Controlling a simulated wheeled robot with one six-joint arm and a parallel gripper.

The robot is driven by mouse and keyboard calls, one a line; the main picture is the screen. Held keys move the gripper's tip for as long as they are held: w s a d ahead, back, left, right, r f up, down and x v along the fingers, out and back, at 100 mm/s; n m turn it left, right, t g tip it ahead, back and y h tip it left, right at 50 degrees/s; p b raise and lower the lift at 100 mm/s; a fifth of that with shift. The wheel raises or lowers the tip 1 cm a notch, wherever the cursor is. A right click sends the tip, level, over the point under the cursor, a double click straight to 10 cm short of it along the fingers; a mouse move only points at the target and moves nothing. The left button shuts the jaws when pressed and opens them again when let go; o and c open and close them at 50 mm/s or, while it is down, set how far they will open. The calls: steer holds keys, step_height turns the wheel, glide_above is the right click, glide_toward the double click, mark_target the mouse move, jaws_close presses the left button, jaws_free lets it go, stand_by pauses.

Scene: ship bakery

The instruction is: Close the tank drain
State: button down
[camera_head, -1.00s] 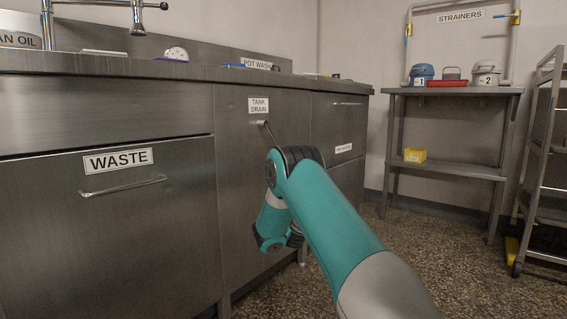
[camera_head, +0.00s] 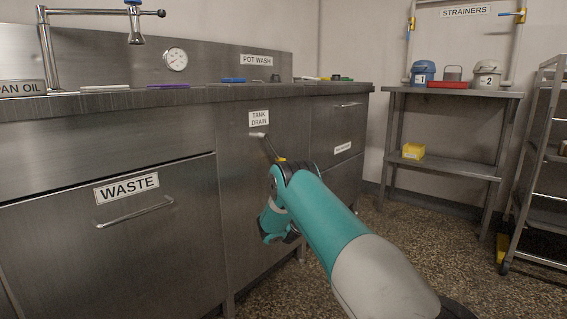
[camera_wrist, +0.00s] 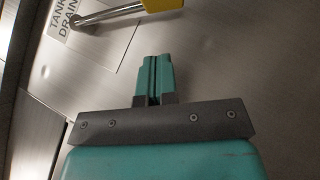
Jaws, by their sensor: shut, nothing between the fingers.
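The tank drain lever (camera_head: 270,147) is a metal rod on the steel cabinet front, just under the TANK DRAIN label (camera_head: 259,118). In the head view it slants down to the right from its pivot to a yellow grip (camera_head: 281,159), partly hidden by my arm. In the wrist view the lever (camera_wrist: 108,14) runs from beside the label to the yellow grip (camera_wrist: 162,4), cut by the top edge. My gripper (camera_wrist: 153,58) shows there with its teal fingers together and empty. It is apart from the lever, below the grip in that picture. My arm hides the gripper in the head view.
A WASTE drawer with a bar handle (camera_head: 136,212) is left of the drain panel. The counter (camera_head: 190,97) overhangs the cabinet. A steel side table (camera_head: 451,168) and a wheeled rack (camera_head: 535,175) stand at right. Speckled floor (camera_head: 400,235) is open between.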

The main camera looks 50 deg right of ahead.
steer(key=w+d+r+p, duration=0.1)
steer(key=w+d+r, duration=0.2)
steer(key=d+r, duration=0.1)
steer(key=shift+w+d+p, duration=0.2)
steer(key=shift+d+p, duration=0.1)
steer(key=shift+d, duration=0.4)
steer(key=shift+f+b, duration=0.15)
steer(key=shift+b, duration=0.45)
